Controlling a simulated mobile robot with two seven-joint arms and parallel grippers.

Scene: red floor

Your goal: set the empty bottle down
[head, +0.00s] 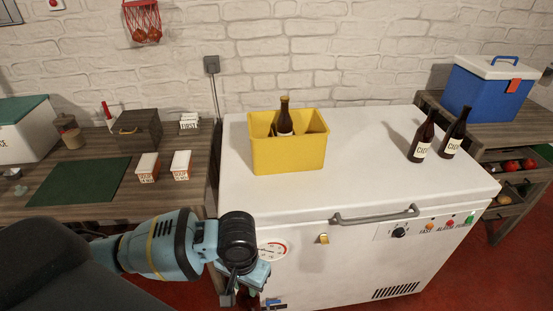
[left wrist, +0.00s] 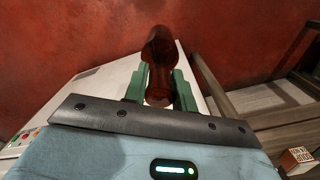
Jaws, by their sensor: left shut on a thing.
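My left gripper (head: 243,288) is low in front of the white chest freezer, near its left front corner. In the left wrist view its green fingers (left wrist: 160,86) are shut on a dark brown bottle (left wrist: 159,55). The head view does not clearly show this held bottle. I cannot tell its contents. Two dark labelled bottles, one (head: 422,138) beside the other (head: 455,134), stand upright on the right of the freezer lid (head: 362,150). Another bottle (head: 285,118) stands in the yellow crate (head: 288,158) on the lid. My right gripper is not in view.
A wooden bench (head: 100,190) at the left holds a green mat (head: 80,182), a dark box (head: 138,130) and small white-and-brown boxes (head: 181,166). A blue cooler (head: 485,95) stands on a shelf unit at the right. The lid's middle and front are clear.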

